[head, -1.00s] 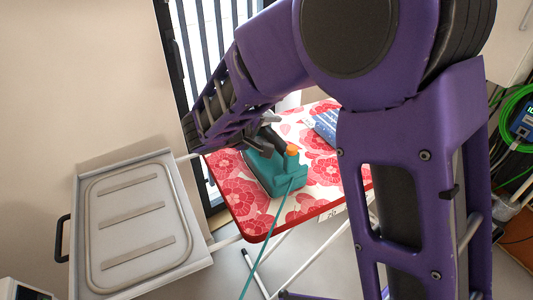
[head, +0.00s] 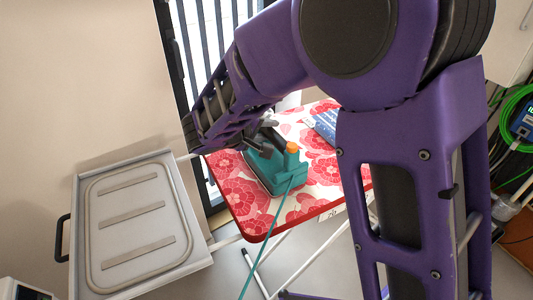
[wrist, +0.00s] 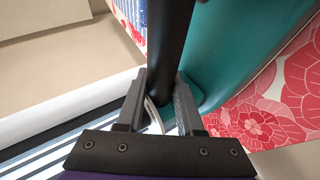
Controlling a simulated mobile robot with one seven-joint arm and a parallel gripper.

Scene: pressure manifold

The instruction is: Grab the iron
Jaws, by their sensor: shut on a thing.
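The iron (head: 272,170) is teal with an orange knob (head: 292,147) and a teal cord running down toward the front. It is at the left end of the ironing board (head: 236,192), which has a red and white floral cover. My gripper (head: 262,140) is at the iron's upper part. In the wrist view, my gripper (wrist: 160,95) is shut on the iron's black handle (wrist: 168,40), with one finger on each side. The teal body (wrist: 235,45) shows behind the handle. I cannot tell whether the iron's base touches the board.
A grey tray-like unit (head: 82,220) with raised strips and a black handle is at left. A blue patterned item (head: 326,127) lies farther along the board. A barred window (head: 205,50) is behind. A green coiled cable (head: 517,108) hangs at right.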

